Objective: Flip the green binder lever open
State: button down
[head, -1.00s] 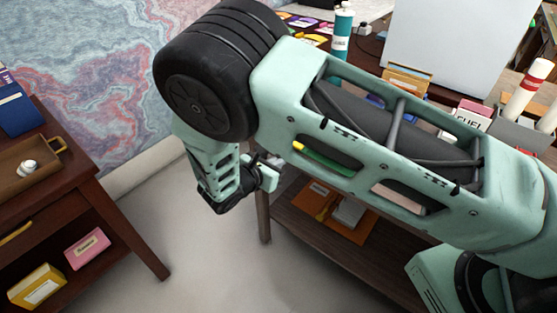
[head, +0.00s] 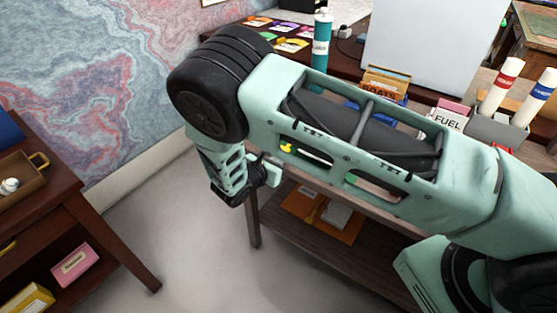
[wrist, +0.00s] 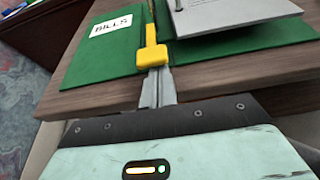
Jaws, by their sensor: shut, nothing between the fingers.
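The green binder (wrist: 107,50) lies open on the wooden desk in the wrist view, with a white "BILLS" label on its left cover. Its yellow lever (wrist: 152,56) stands at the spine, between the cover and a stack of white pages (wrist: 235,12). My gripper (wrist: 157,84) is shut and empty, its grey fingers at the near end of the lever. The fingertips and lever overlap in the picture; I cannot tell whether they touch. In the head view my arm hides most of the binder; a bit of yellow shows through a slot in it.
The desk's front edge (wrist: 85,103) runs just under the fingers. In the head view, a "FUEL" box (head: 448,118), a "BOATS" file holder (head: 385,85) and a teal bottle (head: 321,42) stand on the desk. A lower shelf (head: 300,246) holds folders. Open floor lies left.

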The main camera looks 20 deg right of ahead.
jog(key=shift+r+y+p, duration=0.3)
jog(key=shift+r+p, duration=0.05)
jog(key=shift+r, duration=0.1)
jog(key=r+y+p, duration=0.1)
jog(key=r+g+y+p, duration=0.1)
jog(key=p, duration=0.1)
jog(key=r+g+p, duration=0.1)
jog(key=shift+w+d+r+y+p, duration=0.25)
jog(key=shift+d+r+y+p, duration=0.05)
jog(key=shift+d+y+p, duration=0.1)
jog(key=r+g+y+p, duration=0.1)
jog(key=d+r+g+y+p, duration=0.1)
jog(key=p, duration=0.1)
jog(key=shift+w, duration=0.3)
jog(key=shift+f+y+p, duration=0.2)
jog(key=shift+y+p, duration=0.1)
jog(key=shift+p, duration=0.05)
jog(key=shift+a+f, duration=0.15)
jog(key=shift+r+p, duration=0.35)
jog(key=shift+r, duration=0.5)
